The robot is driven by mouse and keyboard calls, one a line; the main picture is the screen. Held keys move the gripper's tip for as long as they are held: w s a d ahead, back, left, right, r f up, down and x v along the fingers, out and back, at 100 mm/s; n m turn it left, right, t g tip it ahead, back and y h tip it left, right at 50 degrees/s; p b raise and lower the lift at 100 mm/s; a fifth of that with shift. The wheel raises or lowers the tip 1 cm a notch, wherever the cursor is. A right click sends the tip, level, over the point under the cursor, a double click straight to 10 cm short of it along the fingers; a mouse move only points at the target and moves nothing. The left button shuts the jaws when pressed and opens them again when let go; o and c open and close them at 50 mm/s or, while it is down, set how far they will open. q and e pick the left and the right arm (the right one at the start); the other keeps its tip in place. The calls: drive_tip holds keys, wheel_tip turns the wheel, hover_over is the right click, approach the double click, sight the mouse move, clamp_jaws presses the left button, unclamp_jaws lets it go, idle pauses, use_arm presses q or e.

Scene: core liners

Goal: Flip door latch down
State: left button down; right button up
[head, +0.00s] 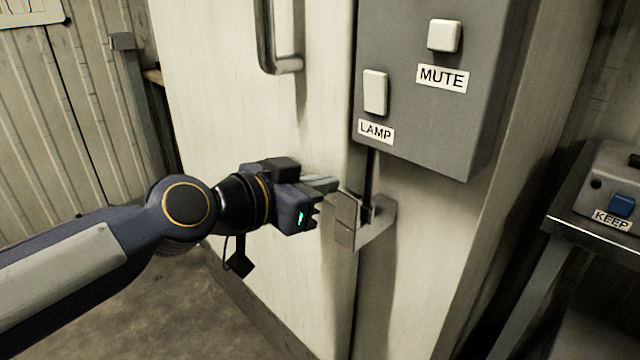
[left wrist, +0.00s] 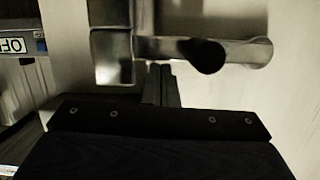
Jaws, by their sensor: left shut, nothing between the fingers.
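The door latch (head: 348,222) is a grey metal piece at the seam of the pale door (head: 235,110), below the grey control box. A bracket (head: 378,228) extends from it to the right across the seam. My left gripper (head: 328,185) is shut and empty, with its fingertips just above and left of the latch. In the left wrist view the closed fingers (left wrist: 161,85) point at the latch's metal plate (left wrist: 113,55) and a bar with a dark round end (left wrist: 205,56). I cannot tell whether they touch. My right gripper is not in view.
The grey box (head: 425,120) carries MUTE and LAMP switches and overhangs the latch closely. A door handle (head: 268,45) is above my left gripper. A panel with a blue KEEP button (head: 621,205) stands on a table at right. Floor at lower left is clear.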

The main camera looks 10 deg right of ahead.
use_arm(q)
drive_tip(key=shift+f, duration=0.15)
wheel_tip(320, 180, up, 5)
drive_tip(key=p, duration=0.4)
drive_tip(key=b+v, duration=0.1)
drive_tip(key=v, duration=0.9)
drive_tip(key=shift+f, duration=0.35)
drive_tip(key=shift+w, duration=0.1)
drive_tip(key=s+a+f+n+g+y, duration=0.1)
drive_tip(key=s+a+f+n+y, duration=0.35)
drive_tip(key=f, duration=0.45)
drive_tip(key=s+a+f+n+g+y, duration=0.1)
drive_tip(key=s+a+f+n, duration=0.3)
drive_tip(key=s+a+f, duration=0.35)
drive_tip(key=s+a+f+n+g+y, duration=0.25)
drive_tip(key=a+f+n, duration=0.35)
drive_tip(key=f, duration=0.5)
wheel_tip(320, 180, up, 33)
drive_tip(key=a+m+p, duration=0.1)
drive_tip(key=p, duration=3.2)
drive_tip(key=shift+s+r+m+t+p, duration=0.2)
drive_tip(key=shift+m+t+p, duration=0.15)
drive_tip(key=shift+t+p, duration=0.1)
